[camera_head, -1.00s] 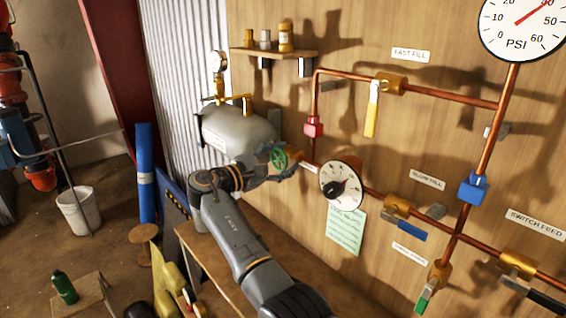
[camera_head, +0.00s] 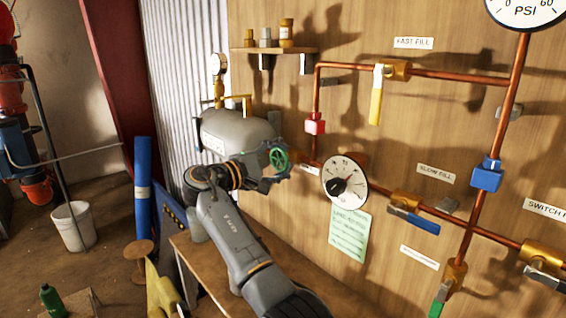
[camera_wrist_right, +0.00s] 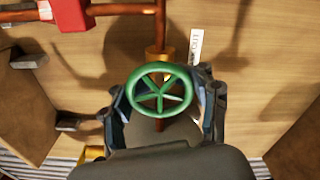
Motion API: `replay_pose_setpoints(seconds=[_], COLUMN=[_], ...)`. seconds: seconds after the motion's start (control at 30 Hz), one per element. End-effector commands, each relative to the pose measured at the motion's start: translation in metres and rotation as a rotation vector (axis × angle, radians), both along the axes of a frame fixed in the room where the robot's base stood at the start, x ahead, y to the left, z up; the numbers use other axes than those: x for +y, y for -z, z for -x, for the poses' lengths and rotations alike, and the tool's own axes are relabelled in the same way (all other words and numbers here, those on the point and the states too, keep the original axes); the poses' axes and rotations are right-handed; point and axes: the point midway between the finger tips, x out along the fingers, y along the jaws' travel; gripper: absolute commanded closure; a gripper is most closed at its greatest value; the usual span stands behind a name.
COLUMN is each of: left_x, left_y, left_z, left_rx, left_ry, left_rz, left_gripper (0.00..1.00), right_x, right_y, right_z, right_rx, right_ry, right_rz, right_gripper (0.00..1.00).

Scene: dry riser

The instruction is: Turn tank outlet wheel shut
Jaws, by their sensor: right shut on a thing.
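The green tank outlet wheel (camera_head: 279,159) is on the pipe at the right end of the grey tank (camera_head: 232,133). In the right wrist view the wheel (camera_wrist_right: 160,90) faces the camera, with its brass valve body (camera_wrist_right: 158,64) behind it. My right gripper (camera_head: 277,165) is at the wheel, its fingers on the left and right sides of the rim. In the right wrist view the right gripper (camera_wrist_right: 162,100) is shut on the wheel. The lower part of the valve stem is partly hidden by the gripper body. My left gripper is in neither view.
A round dial gauge (camera_head: 345,182) and a green note (camera_head: 349,233) are on the board right of the wheel. Copper pipes carry a red fitting (camera_head: 315,124) and a yellow lever (camera_head: 376,95). A wooden bench (camera_head: 205,262) stands below my arm.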

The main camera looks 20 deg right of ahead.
Motion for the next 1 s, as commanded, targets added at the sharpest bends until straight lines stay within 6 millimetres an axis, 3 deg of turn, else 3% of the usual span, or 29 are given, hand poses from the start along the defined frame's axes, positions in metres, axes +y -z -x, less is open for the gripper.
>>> replay_pose_setpoints(seconds=[0.33,0.37,0.5,0.83,1.0], left_x=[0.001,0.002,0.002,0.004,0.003], left_y=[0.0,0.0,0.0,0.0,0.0], left_z=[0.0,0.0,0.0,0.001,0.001], left_rx=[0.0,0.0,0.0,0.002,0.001], left_ry=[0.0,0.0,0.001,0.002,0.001], left_rz=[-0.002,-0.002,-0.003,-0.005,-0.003], left_gripper=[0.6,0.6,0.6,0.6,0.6], right_x=[-0.002,-0.002,-0.001,0.0,0.016], right_y=[-0.002,-0.002,-0.002,-0.001,0.0], right_z=[0.0,0.0,0.0,0.0,0.005], right_rx=[-0.006,-0.006,-0.005,-0.003,-0.003], right_ry=[0.001,0.001,0.001,0.0,-0.001], right_rz=[0.001,0.001,0.001,-0.001,0.0], right_gripper=[0.8,0.47,0.18,0.17,0.17])
